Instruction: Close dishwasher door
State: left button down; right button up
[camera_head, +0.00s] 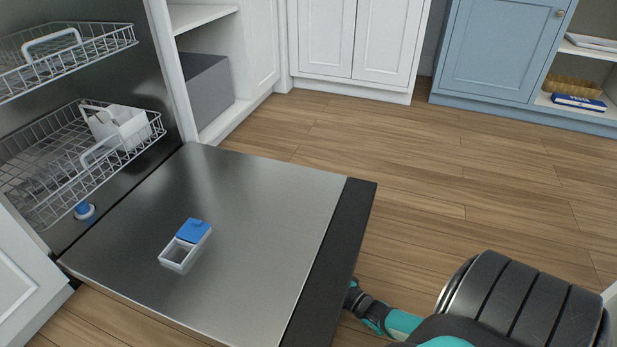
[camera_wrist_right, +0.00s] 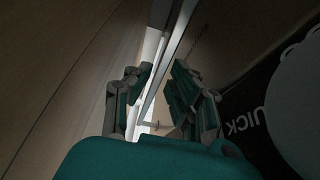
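The dishwasher door (camera_head: 255,190) is folded down flat and fully open, with a steel inner face and a dark edge strip (camera_head: 345,250) on its right side. A detergent compartment with a blue lid (camera_head: 185,245) sits on it. My right gripper (camera_head: 355,295) is at the outer edge of the door, low down, its tips partly hidden by the door. In the right wrist view the right gripper (camera_wrist_right: 160,92) is open, its two teal fingers apart with a thin pale edge (camera_wrist_right: 165,60) running between them. I cannot tell whether they touch it. My left gripper is out of view.
The dishwasher's lower rack (camera_head: 75,170) and upper rack (camera_head: 65,60) stay inside the cavity; a white basket (camera_head: 120,128) stands in the lower one. White cabinets (camera_head: 350,45) and a blue cabinet (camera_head: 500,50) stand at the back. The wooden floor (camera_head: 470,160) right of the door is clear.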

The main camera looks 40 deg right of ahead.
jog(key=shift+w, duration=0.9)
jog(key=shift+c, duration=0.2)
grip_shut()
